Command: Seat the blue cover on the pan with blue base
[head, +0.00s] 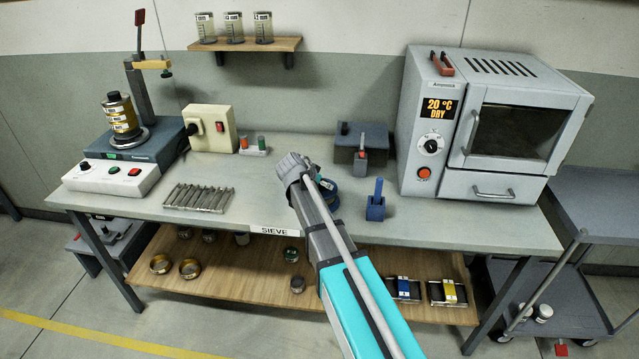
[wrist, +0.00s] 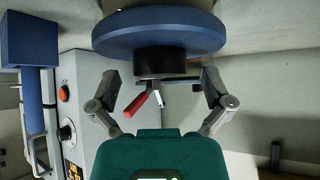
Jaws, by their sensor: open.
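A blue round cover (wrist: 160,35) with a black knob (wrist: 160,63) fills the top middle of the wrist view. A grey-tan body shows just past the cover at the top edge; I cannot tell whether it is the pan. My gripper (wrist: 160,80) is open, with one finger to each side of the knob, not visibly touching it. In the head view a blue round thing (head: 329,190) on the bench is partly hidden behind my arm's end. I cannot make out a separate pan with a blue base.
A blue stand with an upright handle (head: 376,205) stands to the right, before the oven (head: 490,125). A grey block (head: 362,145) is behind. Metal bars (head: 198,197) lie left on the bench (head: 130,207). The lower shelf (head: 225,270) holds several tins and boxes.

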